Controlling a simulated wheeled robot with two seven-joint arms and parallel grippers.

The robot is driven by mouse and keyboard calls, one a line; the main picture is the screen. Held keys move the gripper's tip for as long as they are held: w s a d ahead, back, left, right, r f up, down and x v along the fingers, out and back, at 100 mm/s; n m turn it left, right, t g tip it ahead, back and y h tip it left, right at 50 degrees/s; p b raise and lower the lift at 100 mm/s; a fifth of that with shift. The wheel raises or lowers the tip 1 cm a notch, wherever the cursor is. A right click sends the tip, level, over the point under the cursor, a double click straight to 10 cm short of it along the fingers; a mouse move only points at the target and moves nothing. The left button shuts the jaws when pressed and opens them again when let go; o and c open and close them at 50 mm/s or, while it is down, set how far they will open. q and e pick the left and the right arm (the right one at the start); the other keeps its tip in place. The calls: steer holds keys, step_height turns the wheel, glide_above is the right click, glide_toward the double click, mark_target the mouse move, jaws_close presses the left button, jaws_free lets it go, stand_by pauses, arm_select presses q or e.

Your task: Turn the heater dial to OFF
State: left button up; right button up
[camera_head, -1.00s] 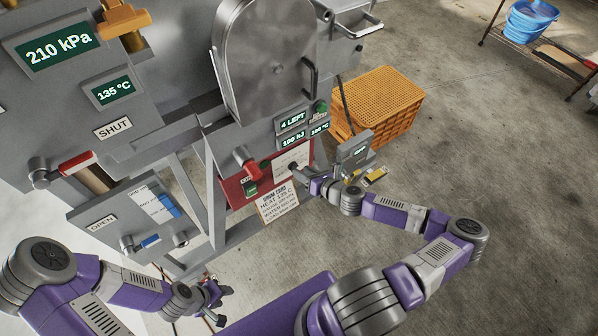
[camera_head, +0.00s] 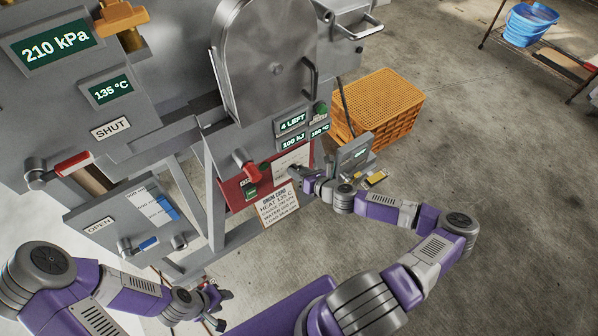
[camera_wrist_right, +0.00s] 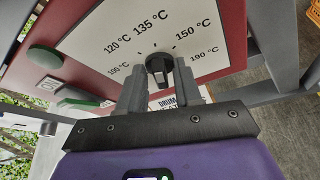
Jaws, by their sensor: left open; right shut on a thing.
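The heater dial (camera_wrist_right: 158,66) is a dark round knob on a white plate (camera_wrist_right: 105,27) marked 100 to 190 °C. The plate sits on a red panel (camera_head: 232,192) under the drum, and it also shows in the head view (camera_head: 293,160). My right gripper (camera_wrist_right: 160,85) is shut on the dial, one grey finger on each side. In the head view my right gripper (camera_head: 298,180) covers the dial. I cannot tell where the dial points. No OFF mark is readable on the plate. My left gripper (camera_head: 218,308) is open and empty, low and away from the panel.
A drum card (camera_head: 278,204) hangs below the red panel. A red lever (camera_head: 246,166) and a green button (camera_wrist_right: 45,56) are beside the plate. A small grey box (camera_head: 352,152) stands right of my right gripper. An orange crate (camera_head: 385,95) stands behind on open floor.

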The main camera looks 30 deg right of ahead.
steer(key=shift+a+r+n+h+p, duration=0.2)
steer(key=shift+n+h+p, duration=0.3)
steer(key=shift+n+p, duration=0.45)
steer(key=shift+a+f+n+t+h+p, duration=0.25)
steer(key=shift+n+t+h, duration=0.9)
steer(key=shift+n, duration=2)
steer(key=shift+a+f+n+t+h+p, duration=0.15)
steer(key=shift+f+n+t+h, duration=0.4)
steer(key=shift+n+h, duration=1.8)
steer(key=shift+a+f+n+t+h+p, duration=0.2)
steer(key=shift+n+t+h, duration=0.55)
steer(key=shift+n, duration=3.2)
steer(key=shift+d+t+y, duration=0.1)
steer(key=shift+t+y, duration=0.15)
steer(key=shift+t, duration=0.1)
steer(key=shift+s+r, duration=0.1)
steer(key=shift+r, duration=0.05)
jaws_close()
